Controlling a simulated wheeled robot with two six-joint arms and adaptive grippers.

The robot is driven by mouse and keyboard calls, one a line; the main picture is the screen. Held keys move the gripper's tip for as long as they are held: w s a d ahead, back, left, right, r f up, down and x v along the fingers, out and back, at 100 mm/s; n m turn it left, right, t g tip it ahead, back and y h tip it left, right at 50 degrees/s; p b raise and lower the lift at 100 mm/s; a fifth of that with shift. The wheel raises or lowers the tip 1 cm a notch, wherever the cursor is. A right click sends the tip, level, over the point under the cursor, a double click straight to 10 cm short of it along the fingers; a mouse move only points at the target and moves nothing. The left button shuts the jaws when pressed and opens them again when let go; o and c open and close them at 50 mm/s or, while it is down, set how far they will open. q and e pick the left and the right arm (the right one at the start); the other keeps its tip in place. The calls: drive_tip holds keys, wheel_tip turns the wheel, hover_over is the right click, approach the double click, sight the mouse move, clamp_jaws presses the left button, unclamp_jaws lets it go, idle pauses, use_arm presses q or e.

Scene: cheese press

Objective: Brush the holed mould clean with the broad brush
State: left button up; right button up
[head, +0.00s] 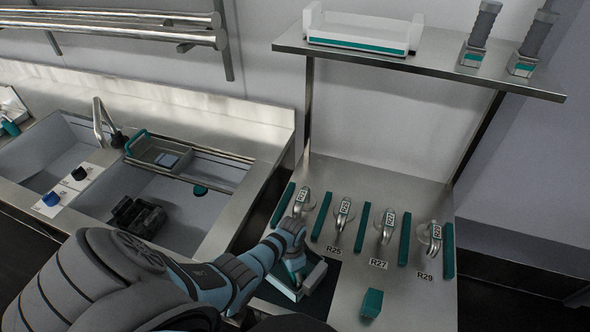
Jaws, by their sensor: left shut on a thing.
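My left gripper (293,250) reaches in from the left, low over the right-hand steel bench. It is shut on a teal thing with pale edges (298,279), mostly covered by my fingers; I cannot tell whether this is the broad brush. The thing is over a dark patch (320,296) on the bench. I cannot pick out the holed mould for certain. A black, blocky item with gaps (137,215) lies in the sink. My right gripper is not in view.
Several curved metal handles with tags (343,212) stand between teal bars (362,228) behind my gripper. A teal block (371,303) stands at the front. The shelf (420,62) carries a white tray (360,33) and two grey-handled tools (482,32). A teal-rimmed tray (133,142) spans the sink.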

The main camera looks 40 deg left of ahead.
use_arm(q)
drive_tip(key=shift+s+r+p, duration=0.15)
drive_tip(key=shift+s+p, duration=0.15)
drive_tip(key=shift+s, duration=0.1)
drive_tip(key=shift+s+d+p, duration=0.1)
drive_tip(key=shift+s+p, duration=0.6)
drive_tip(key=shift+s, duration=0.35)
drive_tip(key=shift+w+f+b, duration=0.25)
drive_tip(key=shift+w+b, duration=0.7)
drive_tip(key=shift+w, duration=0.2)
drive_tip(key=shift+w+a+b, duration=0.2)
drive_tip(key=shift+w+b, duration=0.1)
drive_tip(key=shift+w, duration=0.2)
drive_tip(key=shift+w+a+f+b, duration=0.1)
drive_tip(key=shift+w+b, duration=1)
drive_tip(key=shift+w, duration=0.05)
drive_tip(key=shift+s, duration=0.1)
drive_tip(key=shift+s+d+r+p, duration=0.2)
drive_tip(key=shift+s+r+p, duration=0.3)
drive_tip(key=shift+s+p, duration=0.7)
drive_tip(key=shift+p, duration=0.4)
drive_tip(key=shift+s+f, duration=0.1)
drive_tip(key=shift+f, duration=0.05)
drive_tip(key=shift+a+f, duration=0.1)
